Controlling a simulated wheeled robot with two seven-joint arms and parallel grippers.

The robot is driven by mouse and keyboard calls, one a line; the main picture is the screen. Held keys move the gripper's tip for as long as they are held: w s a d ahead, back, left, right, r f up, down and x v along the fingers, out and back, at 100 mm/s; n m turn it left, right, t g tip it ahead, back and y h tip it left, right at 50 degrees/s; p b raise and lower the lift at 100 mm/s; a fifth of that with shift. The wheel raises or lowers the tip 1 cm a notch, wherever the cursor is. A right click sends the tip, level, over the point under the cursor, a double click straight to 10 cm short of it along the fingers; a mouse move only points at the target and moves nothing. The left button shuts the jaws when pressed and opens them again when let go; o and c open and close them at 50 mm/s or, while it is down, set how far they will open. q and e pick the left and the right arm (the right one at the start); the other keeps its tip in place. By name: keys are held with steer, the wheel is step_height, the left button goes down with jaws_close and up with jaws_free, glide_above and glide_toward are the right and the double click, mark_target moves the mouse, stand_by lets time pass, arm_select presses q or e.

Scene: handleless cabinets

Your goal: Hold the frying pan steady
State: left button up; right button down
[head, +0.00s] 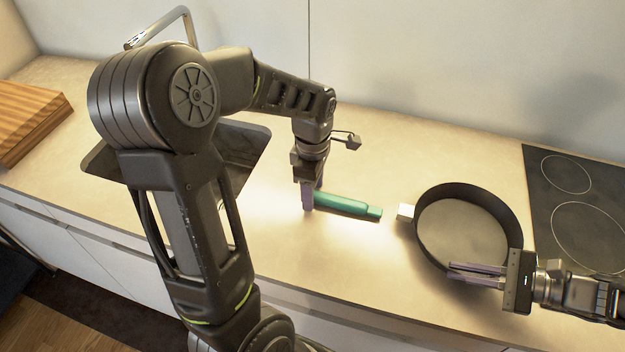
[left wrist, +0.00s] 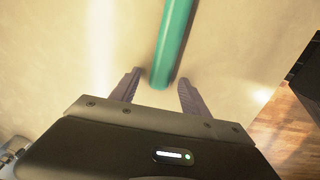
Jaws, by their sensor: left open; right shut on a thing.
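The dark round frying pan (head: 462,232) sits on the counter at the right of the head view, its open side up. My right gripper (head: 453,271) reaches in from the right and is shut on the pan's near right wall. A green rod (head: 345,205) lies on the counter left of the pan, apart from the white block. My left gripper (head: 308,203) is open at the rod's left end. In the left wrist view, the rod (left wrist: 174,42) ends between the open fingers (left wrist: 158,84); I cannot tell if they touch.
A black cooktop (head: 560,195) is at the right, behind the pan. A sink (head: 240,150) with a metal faucet (head: 160,25) is partly hidden behind my left arm. A wooden board (head: 30,115) is at the far left. The counter in front of the rod is clear.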

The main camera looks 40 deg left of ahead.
steer(key=shift+d+f, duration=0.15)
steer(key=shift+f, duration=0.2)
arm_select(q)
step_height(320, 180, up, 12)
steer(key=shift+s+f, duration=0.1)
arm_select(e)
steer(key=c, duration=1.5)
jaws_free()
steer(key=shift+r, duration=0.25)
steer(key=shift+w, duration=0.1)
steer(key=v, duration=1.2)
